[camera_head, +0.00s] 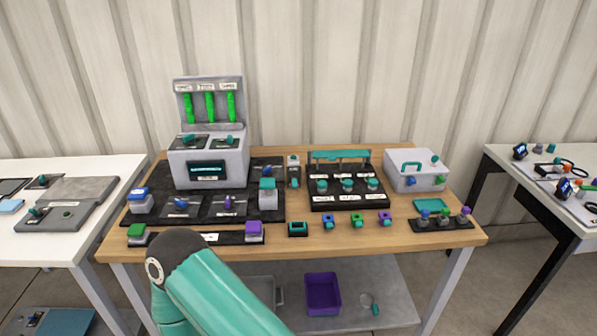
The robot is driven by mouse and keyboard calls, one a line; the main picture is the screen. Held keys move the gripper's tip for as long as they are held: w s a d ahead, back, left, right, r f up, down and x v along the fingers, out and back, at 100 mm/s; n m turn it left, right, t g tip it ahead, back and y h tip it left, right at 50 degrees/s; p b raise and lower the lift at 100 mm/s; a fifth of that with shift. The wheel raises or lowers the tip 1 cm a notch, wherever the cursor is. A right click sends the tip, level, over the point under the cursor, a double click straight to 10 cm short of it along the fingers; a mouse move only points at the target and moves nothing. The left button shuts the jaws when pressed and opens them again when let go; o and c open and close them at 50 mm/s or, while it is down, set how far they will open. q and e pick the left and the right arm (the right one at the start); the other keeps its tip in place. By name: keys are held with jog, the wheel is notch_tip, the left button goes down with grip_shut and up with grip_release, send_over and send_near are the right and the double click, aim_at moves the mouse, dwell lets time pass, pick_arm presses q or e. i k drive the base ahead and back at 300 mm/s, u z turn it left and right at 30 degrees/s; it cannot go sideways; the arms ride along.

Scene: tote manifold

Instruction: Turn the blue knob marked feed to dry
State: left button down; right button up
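A grey machine (208,160) with three green gauges stands at the back left of the wooden table. On the dark board in front of it is a blue knob (181,205) on a dark plate with a small white label. The label is too small to read, so I cannot tell whether it says feed or where the knob points. A purple knob (227,202) sits on a similar plate to its right. Neither gripper shows. A teal link of my arm fills the bottom left foreground, in front of the table edge.
A black panel with teal knobs (347,201) and a grey box (416,171) stand to the right. Small coloured pieces line the table front (340,238). A purple bin (322,294) is on the lower shelf. White side tables (75,239) flank the table.

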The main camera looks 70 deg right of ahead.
aim_at(267, 172)
jog(key=z, duration=0.05)
jog(key=k, duration=0.65)
jog(key=z, duration=0.55)
jog(key=i, duration=0.35)
jog(key=z, duration=0.6)
